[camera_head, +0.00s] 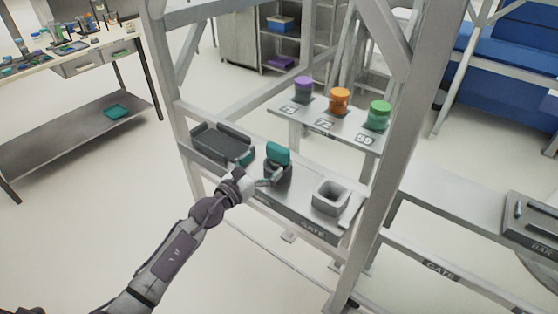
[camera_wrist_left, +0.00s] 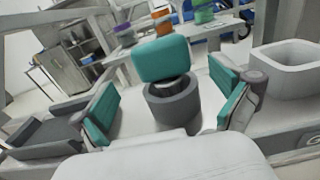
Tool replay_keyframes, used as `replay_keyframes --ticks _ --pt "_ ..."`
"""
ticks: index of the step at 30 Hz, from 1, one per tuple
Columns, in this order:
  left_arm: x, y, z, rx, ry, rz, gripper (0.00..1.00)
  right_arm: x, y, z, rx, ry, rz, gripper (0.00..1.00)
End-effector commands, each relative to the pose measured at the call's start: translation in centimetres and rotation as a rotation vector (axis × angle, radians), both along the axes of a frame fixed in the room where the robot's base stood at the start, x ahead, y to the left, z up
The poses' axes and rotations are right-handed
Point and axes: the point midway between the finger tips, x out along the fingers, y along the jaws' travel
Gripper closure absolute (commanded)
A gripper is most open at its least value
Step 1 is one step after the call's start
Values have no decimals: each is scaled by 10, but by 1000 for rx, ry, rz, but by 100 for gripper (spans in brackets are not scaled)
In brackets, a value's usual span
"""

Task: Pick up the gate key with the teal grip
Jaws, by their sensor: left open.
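The gate key has a teal block grip (camera_head: 278,152) and stands upright in a dark grey round holder (camera_head: 277,173) on the gate shelf. In the left wrist view the teal grip (camera_wrist_left: 162,58) is ahead at the centre, above the grey holder (camera_wrist_left: 174,101). My left gripper (camera_head: 261,168) is at the holder's near left side. In the left wrist view its teal-padded fingers (camera_wrist_left: 168,113) are spread wide, one on each side of the holder, with nothing held. I cannot tell from these views whether they touch it. My right gripper does not show.
A dark grey tray (camera_head: 222,146) lies left of the key, and a light grey square cup (camera_head: 330,197) stands to its right. Behind, a shelf (camera_head: 317,124) carries purple, orange and green jars. Frame posts (camera_head: 385,130) rise around the gate shelf.

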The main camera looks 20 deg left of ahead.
Motion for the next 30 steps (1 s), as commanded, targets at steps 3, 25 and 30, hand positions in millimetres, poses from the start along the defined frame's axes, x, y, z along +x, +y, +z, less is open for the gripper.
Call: replay_keyframes --ticks 3,25,30 --pt "9 -4 -1 -1 1 -1 0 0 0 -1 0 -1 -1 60" --pt "59 -24 -3 -2 2 -1 3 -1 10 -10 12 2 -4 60" --pt "59 -23 -3 -2 2 0 32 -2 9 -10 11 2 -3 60"
